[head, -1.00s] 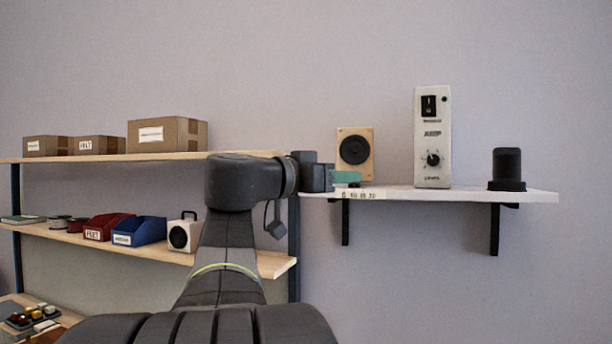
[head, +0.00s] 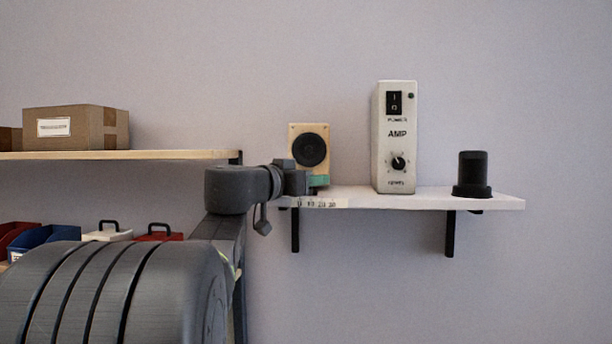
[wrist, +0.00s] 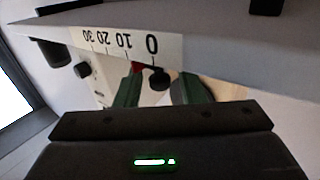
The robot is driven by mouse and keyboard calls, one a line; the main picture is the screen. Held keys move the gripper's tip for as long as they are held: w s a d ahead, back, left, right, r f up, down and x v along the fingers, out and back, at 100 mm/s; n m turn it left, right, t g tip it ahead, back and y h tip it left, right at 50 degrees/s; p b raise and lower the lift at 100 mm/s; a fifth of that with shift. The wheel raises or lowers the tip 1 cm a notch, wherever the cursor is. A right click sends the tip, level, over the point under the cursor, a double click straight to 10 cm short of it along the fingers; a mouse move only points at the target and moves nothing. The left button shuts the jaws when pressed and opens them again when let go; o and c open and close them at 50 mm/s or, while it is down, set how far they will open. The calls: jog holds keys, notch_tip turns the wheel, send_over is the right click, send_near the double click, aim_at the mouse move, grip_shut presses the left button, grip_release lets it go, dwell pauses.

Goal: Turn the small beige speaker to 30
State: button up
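The small beige speaker (head: 296,140) with a round black cone stands at the left end of the white wall shelf (head: 350,197). A scale strip (head: 322,203) reading 0, 10, 20, 30 runs along the shelf's front edge. In the wrist view the scale (wrist: 115,43) appears upside down. A small dark knob (wrist: 160,80) sits by the 0, with a bit of red beside it. My gripper (wrist: 162,88) has its green fingers apart, one on each side of the knob; I see no clear contact. In the head view my gripper (head: 318,181) covers the speaker's lower part.
A white AMP box (head: 397,150) with switch and dial stands right of the speaker, then a black cylinder (head: 473,172). At left, a wooden rack holds a cardboard box (head: 75,127) and a blue bin (head: 45,237). Shelf surface between speaker and AMP is clear.

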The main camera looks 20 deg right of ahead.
jog(key=shift+c, duration=0.3)
grip_shut()
jog(key=shift+d+f, duration=0.1)
